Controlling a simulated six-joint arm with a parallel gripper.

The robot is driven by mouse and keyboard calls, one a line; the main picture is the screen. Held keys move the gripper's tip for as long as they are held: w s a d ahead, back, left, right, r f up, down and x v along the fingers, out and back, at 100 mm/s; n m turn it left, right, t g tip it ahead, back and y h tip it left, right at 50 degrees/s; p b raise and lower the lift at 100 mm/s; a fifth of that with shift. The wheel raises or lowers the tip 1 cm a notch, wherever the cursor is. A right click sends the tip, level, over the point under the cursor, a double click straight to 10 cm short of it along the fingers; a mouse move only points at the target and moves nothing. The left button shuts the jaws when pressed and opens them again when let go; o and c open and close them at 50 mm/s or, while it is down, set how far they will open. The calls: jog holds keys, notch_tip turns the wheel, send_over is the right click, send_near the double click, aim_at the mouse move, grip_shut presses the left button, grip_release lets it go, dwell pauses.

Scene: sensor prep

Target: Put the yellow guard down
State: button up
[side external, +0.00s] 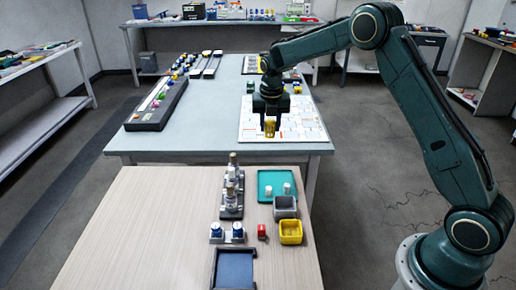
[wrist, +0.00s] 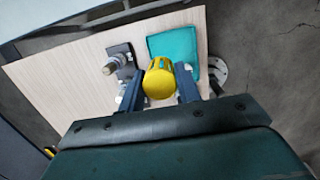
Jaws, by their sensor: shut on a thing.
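The yellow guard (side external: 270,128) is a small yellow piece held between the fingers of my gripper (side external: 270,112). In the side external view it hangs in front of the white patterned board (side external: 302,131) on the far grey table; its exact height is hard to tell. The wrist view shows the guard (wrist: 159,80) as a ribbed yellow cap between the two dark fingers of my gripper (wrist: 160,88). My gripper is shut on it. The wooden table (wrist: 60,75) shows beyond the guard in the wrist view.
A long dark rack (side external: 157,107) stands on the grey table.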

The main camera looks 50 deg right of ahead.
notch_tip(320, 180, down, 18)
jog(key=shift+r, duration=0.1)
dwell(0.8)
jog(key=o, duration=0.7)
jog(key=shift+o, duration=0.2)
notch_tip(320, 180, up, 12)
jog(key=s+a, duration=0.1)
jog(key=shift+s+a, duration=0.15)
dwell(0.3)
dwell(0.5)
